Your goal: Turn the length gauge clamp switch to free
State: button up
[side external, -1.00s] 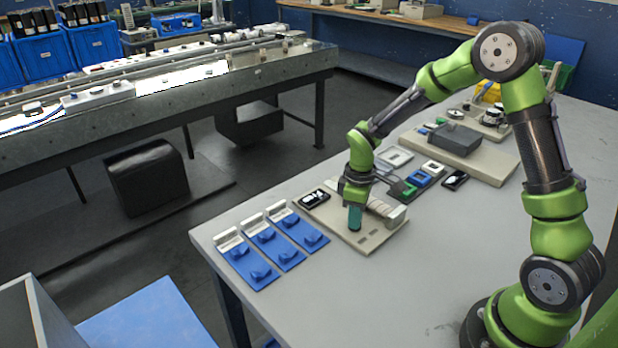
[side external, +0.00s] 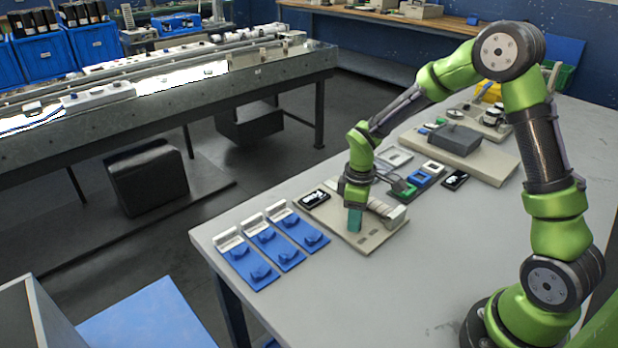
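My gripper (side external: 355,219) points down over a beige panel (side external: 375,240) on the grey table. Its teal fingertips are at the panel's surface, but I cannot tell whether they are open or shut, or touch anything. A row of light grey parts (side external: 388,211) sits on the panel just right of the gripper and is partly hidden by it. Small dark slots show on the panel's front part. I cannot make out which part is the length gauge clamp switch; it may be hidden behind the gripper.
Several blue plates (side external: 247,257) with raised blue pieces lie left of the panel. A small black display (side external: 314,199) sits at its upper left. Behind are green, blue and white framed modules (side external: 420,177) and a beige board with a grey box (side external: 455,139).

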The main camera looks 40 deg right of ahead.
notch_tip(320, 180, up, 17)
dwell(0.5)
jog(key=s+a+r+m+t+y, duration=0.1)
jog(key=s+a+r+m+t, duration=0.1)
jog(key=s+m, duration=0.3)
jog(key=s+a+r+m+t+y, duration=0.1)
jog(key=s+a+r+m+t, duration=0.2)
jog(key=s, duration=0.8)
jog(key=shift+a+r+m+t, duration=0.15)
jog(key=shift+a+m+t, duration=0.65)
jog(key=shift+m+t, duration=0.3)
